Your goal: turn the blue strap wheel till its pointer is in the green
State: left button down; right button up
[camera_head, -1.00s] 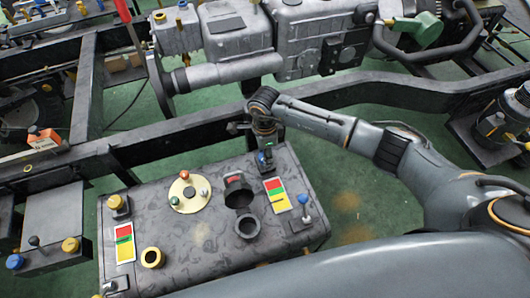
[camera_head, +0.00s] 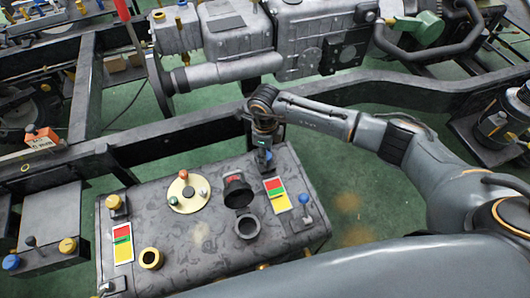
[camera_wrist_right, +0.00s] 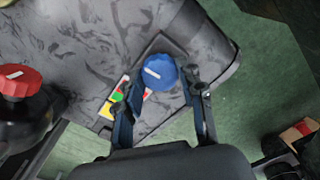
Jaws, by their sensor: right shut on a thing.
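The blue strap wheel (camera_wrist_right: 160,72) sits at the back right corner of the dark grey box (camera_head: 170,225). It carries a short white pointer line, slanting up to the left in the right wrist view. My right gripper (camera_wrist_right: 161,88) has its two fingers on either side of the wheel and is shut on it. In the head view the gripper (camera_head: 264,150) comes down on the wheel and hides most of it. A red, green and yellow scale (camera_head: 277,194) lies beside it, partly behind a finger in the wrist view. I cannot tell which colour the pointer marks. My left gripper is out of view.
A blue-topped lever (camera_head: 305,199) stands right of the scale. A black frame rail (camera_head: 180,130) runs close behind.

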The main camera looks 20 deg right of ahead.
jog(key=shift+m, duration=0.4)
jog(key=o, duration=1.2)
jog(key=shift+c, duration=0.2)
notch_tip(320, 180, up, 12)
